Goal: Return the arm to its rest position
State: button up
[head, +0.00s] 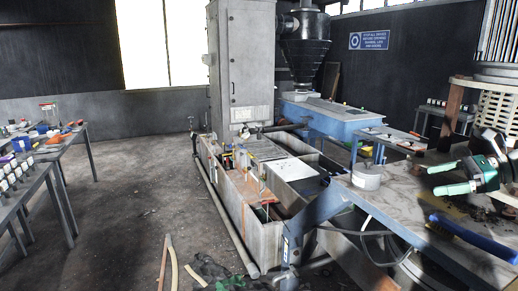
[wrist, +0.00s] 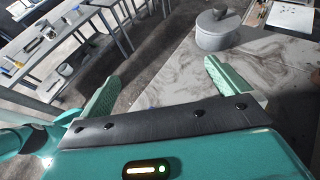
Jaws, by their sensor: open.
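My gripper (head: 462,180) is at the right of the head view, above the worn table top (head: 385,205). Its two green fingers are spread apart with nothing between them. In the wrist view my gripper (wrist: 158,88) also shows open, with grey floor and the table's edge behind the gap. A round grey lidded pot (head: 367,177) stands on the table to the left of my gripper, apart from it. The pot (wrist: 217,32) also shows at the top of the wrist view, beyond the right finger. Most of my arm is outside the head view.
A blue-handled tool (head: 472,237) lies on the table below my gripper. A pale slatted stack (head: 490,110) stands behind it at the right. A long metal trough (head: 250,205) is left of the table. Side tables (head: 40,160) with small items are at far left. The floor between is open.

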jog(key=s+a+f+n+g+h, duration=0.2)
jog(key=a+f+n+h, duration=0.15)
jog(key=a, duration=0.85)
jog(key=s+a+f+n+g+h, duration=0.1)
jog(key=s+a+f+n+h, duration=0.3)
jog(key=a, duration=0.8)
jog(key=s+a+f+n+h, duration=0.1)
jog(key=s+a+f+n, duration=0.1)
jog(key=s+n, duration=0.3)
jog(key=s+a+f+n+t+h, duration=0.1)
jog(key=s+a+f+n+h, duration=0.1)
jog(key=s+n, duration=0.3)
jog(key=s+a+f+n+t+h, duration=0.1)
jog(key=s+f+n, duration=0.3)
jog(key=s, duration=0.5)
jog(key=shift+s+a+f+n, duration=0.35)
jog(key=shift+a+n, duration=0.2)
jog(key=shift+n, duration=0.5)
jog(key=shift+h, duration=0.25)
